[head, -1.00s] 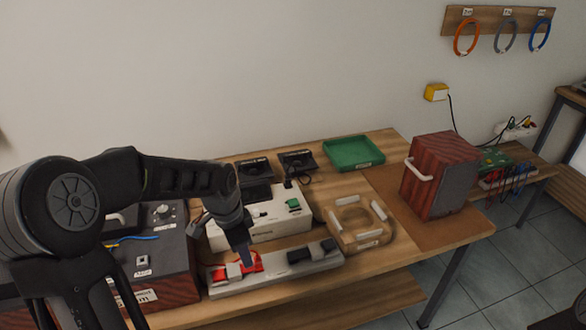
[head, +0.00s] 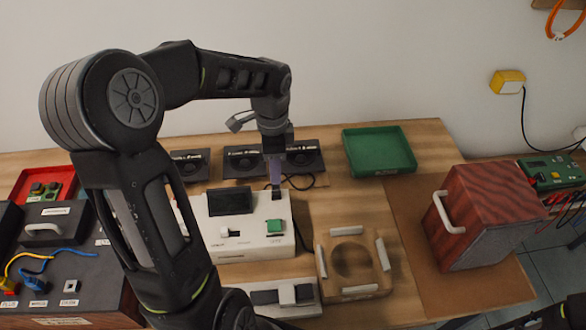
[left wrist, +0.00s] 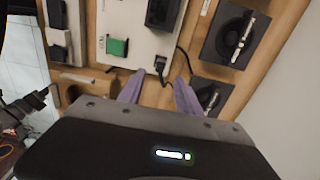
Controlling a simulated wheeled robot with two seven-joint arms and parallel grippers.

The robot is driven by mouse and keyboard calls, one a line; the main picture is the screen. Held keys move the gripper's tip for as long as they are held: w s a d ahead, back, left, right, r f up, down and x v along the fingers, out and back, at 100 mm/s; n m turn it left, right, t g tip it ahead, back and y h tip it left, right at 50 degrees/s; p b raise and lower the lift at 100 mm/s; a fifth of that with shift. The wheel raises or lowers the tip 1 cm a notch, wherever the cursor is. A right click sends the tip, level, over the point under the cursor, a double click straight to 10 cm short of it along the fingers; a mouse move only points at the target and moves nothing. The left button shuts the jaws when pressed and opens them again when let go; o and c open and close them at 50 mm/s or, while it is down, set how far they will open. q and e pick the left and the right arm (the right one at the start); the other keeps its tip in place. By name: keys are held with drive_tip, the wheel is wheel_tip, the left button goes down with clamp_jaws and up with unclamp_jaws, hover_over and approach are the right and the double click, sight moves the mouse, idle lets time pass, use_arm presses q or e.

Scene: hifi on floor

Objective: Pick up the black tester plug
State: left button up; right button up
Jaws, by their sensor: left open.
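The black tester plug (head: 276,193) stands at the back right corner of the white tester (head: 250,240), with a black cable leading away. It also shows in the left wrist view (left wrist: 160,64). My left gripper (head: 275,178) points down over the plug in the head view. In the left wrist view its two purple fingers (left wrist: 157,88) are open, with the plug just beyond and between their tips. Nothing is held, and I cannot tell whether a finger touches the plug. My right gripper does not show clearly.
Black speaker units (head: 303,157) lie behind the tester, close to my left gripper. A green tray (head: 378,152) stands at the back right, and a wooden frame (head: 352,262) lies right of the tester. A red-brown box (head: 490,215) with a white handle stands farther right.

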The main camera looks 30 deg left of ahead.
sight(275, 186)
use_arm(q)
drive_tip(key=shift+s, duration=0.2)
drive_tip(key=shift+w+f, duration=0.1)
drive_tip(key=shift+f, duration=1.2)
drive_tip(key=shift+f+p, duration=0.3)
drive_tip(key=shift+p, duration=0.05)
wheel_tip(275, 186, down, 5)
drive_tip(key=shift+r+p, duration=0.2)
drive_tip(key=shift+p, duration=0.35)
drive_tip(key=shift+c, duration=0.3)
